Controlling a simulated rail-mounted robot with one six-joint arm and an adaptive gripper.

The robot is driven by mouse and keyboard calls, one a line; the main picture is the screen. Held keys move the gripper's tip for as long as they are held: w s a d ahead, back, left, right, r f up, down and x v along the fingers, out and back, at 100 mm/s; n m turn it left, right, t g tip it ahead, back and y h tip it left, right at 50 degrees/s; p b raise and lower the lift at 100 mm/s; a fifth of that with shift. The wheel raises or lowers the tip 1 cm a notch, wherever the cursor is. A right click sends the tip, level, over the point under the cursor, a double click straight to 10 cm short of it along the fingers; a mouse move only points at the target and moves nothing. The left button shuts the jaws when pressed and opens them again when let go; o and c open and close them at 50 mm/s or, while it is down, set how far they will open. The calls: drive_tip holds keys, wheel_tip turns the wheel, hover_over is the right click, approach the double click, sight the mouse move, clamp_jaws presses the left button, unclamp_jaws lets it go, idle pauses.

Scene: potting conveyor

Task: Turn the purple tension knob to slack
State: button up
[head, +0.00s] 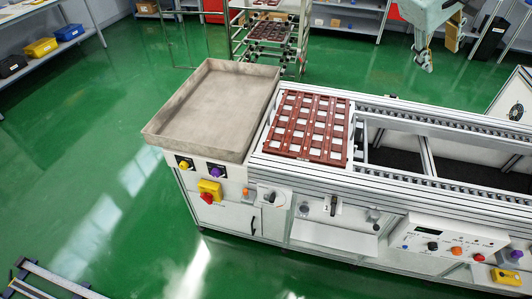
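A purple knob (216,172) sits on a dark plate on the front of the machine, below the grey tray and to the right of a small yellow knob (184,164). A second purple knob (517,254) shows at the far right end of the front, above a yellow box. Labels are too small to read, so I cannot tell which is the tension knob or where either is set.
A red emergency knob on a yellow box (209,191) is just below the left purple knob. The grey tray (205,108) overhangs this corner. A rotary switch (270,197) and a control panel (452,237) lie to the right. Green floor (110,170) is open at left.

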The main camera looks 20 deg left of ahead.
drive_tip(key=s+a+f+n+t+h, duration=0.2)
drive_tip(key=a+f+n, duration=0.3)
drive_tip(key=a+f, duration=1.1)
drive_tip(key=s+a+f+n+t+h, duration=0.1)
drive_tip(key=s+a+f+n+t, duration=0.35)
drive_tip(key=a+f, duration=1.2)
drive_tip(key=s+a+f+n+t+y, duration=0.2)
drive_tip(key=s+a+f+n+y, duration=0.3)
drive_tip(key=s+a+f, duration=0.7)
drive_tip(key=s+a+f+n+t+y+p, duration=0.1)
drive_tip(key=s+a+f+n+t+y, duration=0.1)
drive_tip(key=s+a+f+n+y, duration=0.3)
drive_tip(key=s+a+f+n, duration=0.4)
drive_tip(key=s+a+f, duration=0.4)
drive_tip(key=a, duration=0.2)
drive_tip(key=shift+s+f+n, duration=0.2)
drive_tip(key=shift+f+n, duration=0.05)
drive_tip(key=shift+n, duration=0.1)
drive_tip(key=shift+w+t, duration=0.1)
drive_tip(key=shift+t, duration=0.15)
